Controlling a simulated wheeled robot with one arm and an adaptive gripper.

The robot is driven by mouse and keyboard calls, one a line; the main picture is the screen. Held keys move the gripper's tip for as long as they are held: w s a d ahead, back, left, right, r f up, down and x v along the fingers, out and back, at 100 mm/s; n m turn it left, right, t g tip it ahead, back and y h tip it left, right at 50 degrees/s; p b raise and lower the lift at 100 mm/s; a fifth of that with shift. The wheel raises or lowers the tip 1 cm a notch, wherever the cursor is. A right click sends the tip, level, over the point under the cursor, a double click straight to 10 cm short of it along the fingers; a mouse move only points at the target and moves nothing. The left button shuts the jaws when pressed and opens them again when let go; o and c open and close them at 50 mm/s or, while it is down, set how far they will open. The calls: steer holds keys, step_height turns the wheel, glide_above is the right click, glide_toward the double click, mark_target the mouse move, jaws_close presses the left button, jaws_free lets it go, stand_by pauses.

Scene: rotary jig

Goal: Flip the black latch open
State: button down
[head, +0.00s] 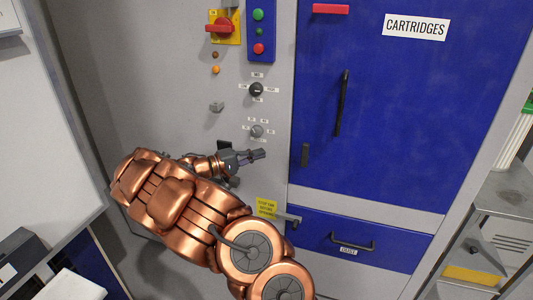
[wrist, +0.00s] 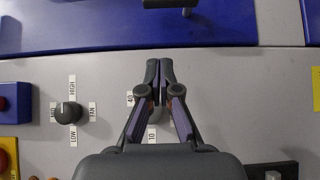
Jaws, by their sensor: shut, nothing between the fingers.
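The black latch (head: 305,155) is a short dark upright piece near the left edge of the large blue door (head: 390,140). In the wrist view a short black bar on the blue surface at the top edge appears to be this latch (wrist: 168,4), partly cut off. My gripper (head: 262,154) is shut and empty, left of the latch and apart from it, in front of the grey panel. Its closed fingertips also show in the wrist view (wrist: 158,68), pointing towards the blue door. They partly hide the lower dial's labels.
A black selector knob (head: 256,89) and a grey dial (head: 257,131) stick out near my gripper. A long black door handle (head: 342,103) is right of the latch. Below are a yellow label (head: 266,208) and a blue drawer with a handle (head: 352,244).

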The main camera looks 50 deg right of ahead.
steer(key=s+d, duration=0.2)
steer(key=d, duration=0.1)
steer(key=s+d+p, duration=0.1)
steer(key=s+d, duration=0.2)
steer(key=s+d+p, duration=0.1)
steer(key=s+d, duration=0.1)
steer(key=d, duration=0.1)
steer(key=shift+s, duration=0.15)
